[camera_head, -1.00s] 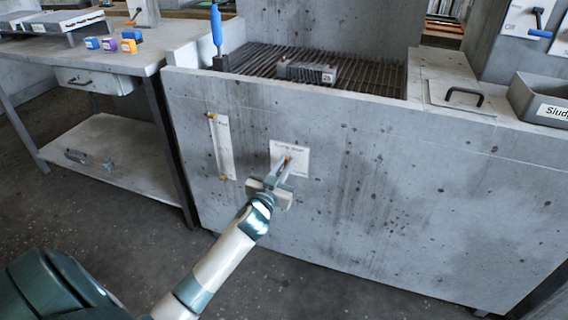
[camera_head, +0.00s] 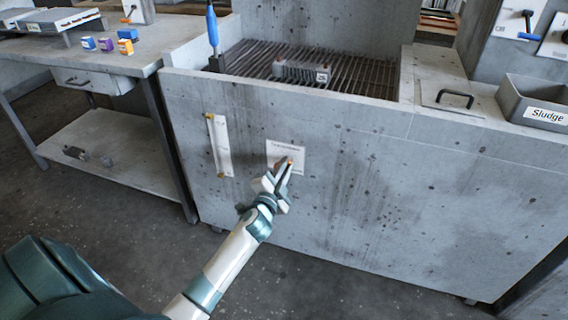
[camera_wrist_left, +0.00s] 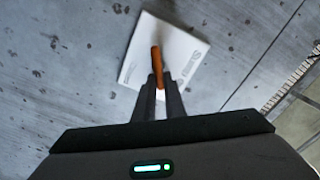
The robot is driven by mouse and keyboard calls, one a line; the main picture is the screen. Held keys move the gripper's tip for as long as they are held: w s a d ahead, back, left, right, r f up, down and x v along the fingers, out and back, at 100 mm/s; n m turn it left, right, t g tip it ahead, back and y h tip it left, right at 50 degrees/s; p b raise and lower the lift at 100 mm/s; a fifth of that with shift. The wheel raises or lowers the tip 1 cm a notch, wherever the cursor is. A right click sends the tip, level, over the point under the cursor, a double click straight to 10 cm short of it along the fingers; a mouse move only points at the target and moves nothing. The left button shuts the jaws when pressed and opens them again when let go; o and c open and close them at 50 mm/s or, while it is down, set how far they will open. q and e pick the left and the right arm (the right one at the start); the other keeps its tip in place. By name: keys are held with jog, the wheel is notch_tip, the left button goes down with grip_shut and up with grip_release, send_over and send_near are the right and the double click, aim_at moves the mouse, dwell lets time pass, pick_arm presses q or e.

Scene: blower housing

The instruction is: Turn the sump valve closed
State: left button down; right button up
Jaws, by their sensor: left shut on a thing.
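The sump valve's orange handle (camera_wrist_left: 157,66) stands out from a white label plate (camera_head: 285,151) on the front of the concrete tank. In the left wrist view the plate (camera_wrist_left: 188,55) looks tilted, and its printing is too small to read. My left gripper (camera_head: 284,168) is in front of the plate, and its fingers are shut on the handle. In the left wrist view the two fingers (camera_wrist_left: 158,98) are on either side of the handle's near end. In the head view the fingers hide most of the handle. My right gripper is not in view.
A narrow gauge strip (camera_head: 221,146) is on the tank front, left of the plate. A sludge bin (camera_head: 535,100) sits at the right. A workbench (camera_head: 115,50) with small boxes stands at the left.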

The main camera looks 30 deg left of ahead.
pick_arm(q)
jog(key=shift+d+f+m+p, duration=0.1)
jog(key=shift+f+m+p, duration=0.15)
jog(key=shift+m, duration=1.45)
jog(key=shift+d+f+m+p, duration=0.1)
jog(key=shift+f+m, duration=0.2)
jog(key=shift+m, duration=1.4)
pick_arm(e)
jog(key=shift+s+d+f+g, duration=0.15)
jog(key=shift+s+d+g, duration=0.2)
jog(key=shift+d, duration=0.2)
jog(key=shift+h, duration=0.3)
pick_arm(q)
jog(key=c, duration=1.8)
grip_release()
jog(key=shift+v, duration=8.7)
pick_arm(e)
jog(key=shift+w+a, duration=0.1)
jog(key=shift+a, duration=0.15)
